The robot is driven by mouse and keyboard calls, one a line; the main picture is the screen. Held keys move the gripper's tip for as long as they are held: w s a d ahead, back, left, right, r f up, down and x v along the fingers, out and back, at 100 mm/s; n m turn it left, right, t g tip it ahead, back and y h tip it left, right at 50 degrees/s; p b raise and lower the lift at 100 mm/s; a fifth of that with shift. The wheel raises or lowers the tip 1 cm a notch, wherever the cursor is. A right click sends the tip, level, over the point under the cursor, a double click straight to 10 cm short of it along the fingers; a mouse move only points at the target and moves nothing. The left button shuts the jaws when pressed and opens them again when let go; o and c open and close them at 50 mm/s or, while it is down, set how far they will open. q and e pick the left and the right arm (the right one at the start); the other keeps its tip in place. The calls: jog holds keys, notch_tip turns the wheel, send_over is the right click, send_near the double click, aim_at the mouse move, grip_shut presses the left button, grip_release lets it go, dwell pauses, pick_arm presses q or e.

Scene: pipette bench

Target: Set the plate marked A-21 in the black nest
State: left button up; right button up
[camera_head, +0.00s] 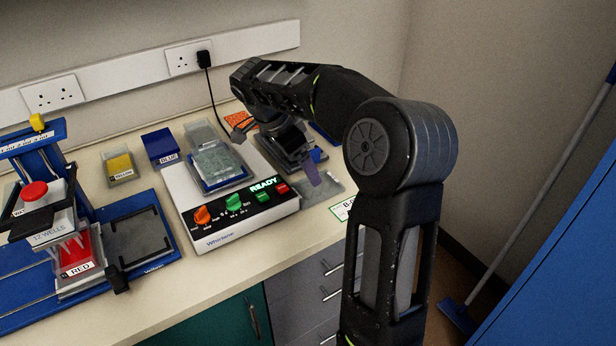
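I cannot read the mark A-21 on any plate. A black-edged square nest (141,240) lies on the blue deck at the left, beside the pipette stand. A translucent plate (218,163) sits on top of the white mixer. My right gripper (276,152) is over the back of the bench, just right of the mixer. Its two fingers show apart, low over a dark grey piece (284,150). The arm and wrist hide part of this spot, so I cannot tell whether anything is held. My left gripper is out of view.
The white mixer (240,222) shows READY. The pipette stand (38,150) with a red button is at far left, over a RED trough (77,268). A yellow trough (121,167) and a BLUE box (160,146) stand behind. A green-edged card (343,209) lies at the right edge.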

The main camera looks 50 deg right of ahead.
jog(key=p+v, duration=0.1)
jog(key=v, duration=0.3)
jog(key=shift+a+r+p, duration=0.1)
jog(key=shift+r+p, duration=0.15)
jog(key=shift+p, duration=0.1)
jog(key=shift+o, duration=0.2)
jog(key=shift+f, duration=0.1)
